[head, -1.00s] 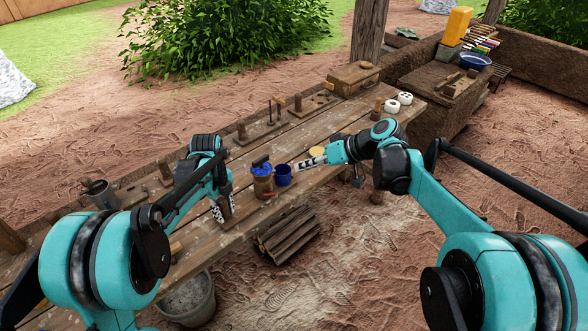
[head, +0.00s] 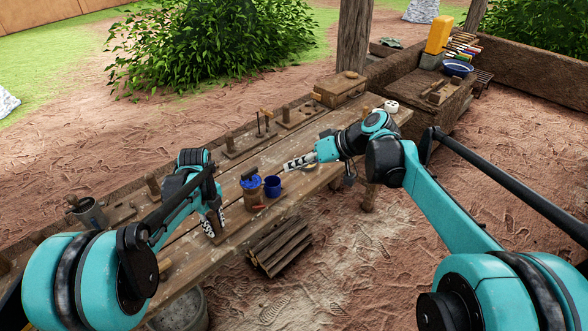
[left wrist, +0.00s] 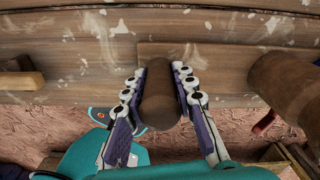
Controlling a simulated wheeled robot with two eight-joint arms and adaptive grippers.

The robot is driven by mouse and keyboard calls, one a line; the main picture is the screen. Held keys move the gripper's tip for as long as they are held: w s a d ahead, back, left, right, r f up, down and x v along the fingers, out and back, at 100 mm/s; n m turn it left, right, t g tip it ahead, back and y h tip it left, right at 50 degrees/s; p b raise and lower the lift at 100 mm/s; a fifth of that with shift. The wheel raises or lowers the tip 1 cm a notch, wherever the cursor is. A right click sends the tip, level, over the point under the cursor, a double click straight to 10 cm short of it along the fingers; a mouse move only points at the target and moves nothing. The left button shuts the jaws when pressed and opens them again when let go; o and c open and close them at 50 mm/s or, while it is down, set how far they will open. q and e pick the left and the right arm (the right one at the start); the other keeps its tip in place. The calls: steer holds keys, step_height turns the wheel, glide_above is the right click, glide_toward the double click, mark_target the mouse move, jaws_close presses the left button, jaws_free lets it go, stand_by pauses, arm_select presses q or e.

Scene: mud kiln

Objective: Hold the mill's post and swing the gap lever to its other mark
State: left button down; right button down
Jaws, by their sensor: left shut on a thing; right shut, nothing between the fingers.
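The mill (head: 253,192) stands on the bench as a brown body with a blue top and a dark crank handle. A small red lever (head: 258,207) sticks out low on its front; it also shows in the left wrist view (left wrist: 264,123), beside the brown body at right. My left gripper (head: 212,222) is left of the mill. In the left wrist view its fingers are shut on a brown round post (left wrist: 161,98), one on each side. My right gripper (head: 298,163) is shut and empty, above the bench, up and right of the mill. The lever's marks cannot be made out.
A blue cup (head: 273,187) stands close to the mill's right side, below my right gripper. Wooden fixtures (head: 247,139) line the bench's far edge. A grey can (head: 90,213) stands far left. Firewood (head: 279,246) and a bucket (head: 182,312) are below the bench's front edge.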

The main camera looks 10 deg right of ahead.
arm_select(q)
steer(key=c, duration=1.2)
jaws_free()
steer(key=shift+o, duration=0.2)
step_height(320, 180, up, 12)
steer(key=shift+f, duration=0.1)
steer(key=shift+s+a+r+n, duration=0.1)
steer(key=shift+s+r+n, duration=0.15)
steer(key=shift+s+n, duration=0.15)
steer(key=s+a+f+n+t, duration=0.2)
steer(key=s+n+t, duration=0.1)
steer(key=s+n, duration=0.8)
steer(key=s+a+f+n+t, duration=0.1)
steer(key=s+n+t, duration=0.3)
steer(key=s+n, duration=0.7)
steer(key=f+n, duration=0.1)
steer(key=n, duration=0.2)
steer(key=shift+s+a, duration=0.15)
steer(key=shift+a, duration=0.25)
arm_select(e)
steer(key=s+d+f+m+t+h, duration=0.1)
steer(key=s+d+f+m+h, duration=0.1)
steer(key=s, duration=0.9)
steer(key=s+d+f+m+t+h, duration=0.1)
steer(key=s+d+f+h, duration=0.4)
steer(key=s, duration=0.7)
step_height(320, 180, down, 4)
steer(key=shift+s+d+f+m+h, duration=0.1)
steer(key=shift+s+d+m+h, duration=0.2)
steer(key=shift+m+h, duration=0.65)
